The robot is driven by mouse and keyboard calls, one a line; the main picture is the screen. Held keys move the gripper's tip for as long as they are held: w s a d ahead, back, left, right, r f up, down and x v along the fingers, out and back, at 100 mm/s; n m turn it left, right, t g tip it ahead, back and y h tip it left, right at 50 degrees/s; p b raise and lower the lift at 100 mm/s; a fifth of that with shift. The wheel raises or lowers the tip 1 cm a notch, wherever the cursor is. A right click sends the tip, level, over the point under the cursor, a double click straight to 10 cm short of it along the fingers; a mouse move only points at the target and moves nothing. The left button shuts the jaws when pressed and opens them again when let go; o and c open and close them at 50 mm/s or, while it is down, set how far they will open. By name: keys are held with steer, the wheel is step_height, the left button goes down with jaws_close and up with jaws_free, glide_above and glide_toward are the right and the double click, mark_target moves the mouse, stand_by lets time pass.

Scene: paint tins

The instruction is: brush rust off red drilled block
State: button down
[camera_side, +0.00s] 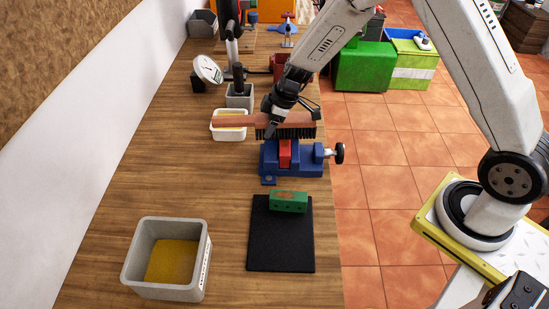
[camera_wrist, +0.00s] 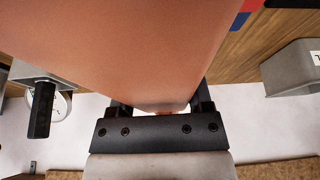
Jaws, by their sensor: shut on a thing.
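A brush with a long reddish-brown wooden back (camera_side: 232,120) and dark bristles lies across my gripper (camera_side: 272,126), which is shut on it. The brush is level, with its bristles down, over the blue vise (camera_side: 308,158). The red block (camera_side: 284,154) sits upright between the vise jaws. The bristles are at or just above its top; I cannot tell if they touch. Any rust and holes on the red block are hidden or too small to see. In the wrist view the brush back (camera_wrist: 140,45) fills the upper middle and hides the block.
A green drilled block (camera_side: 289,201) with brownish marks lies on a black mat (camera_side: 280,245) in front of the vise. A grey bin (camera_side: 135,268) with a yellow floor stands front left. A dial gauge (camera_side: 207,69) stands further back.

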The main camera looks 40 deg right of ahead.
steer(key=shift+w+d, duration=0.3)
steer(key=shift+d, duration=0.05)
steer(key=shift+s+a, duration=2.15)
steer(key=shift+a, duration=0.05)
steer(key=shift+s+a+r, duration=0.1)
steer(key=shift+s+a, duration=0.05)
step_height(320, 180, up, 8)
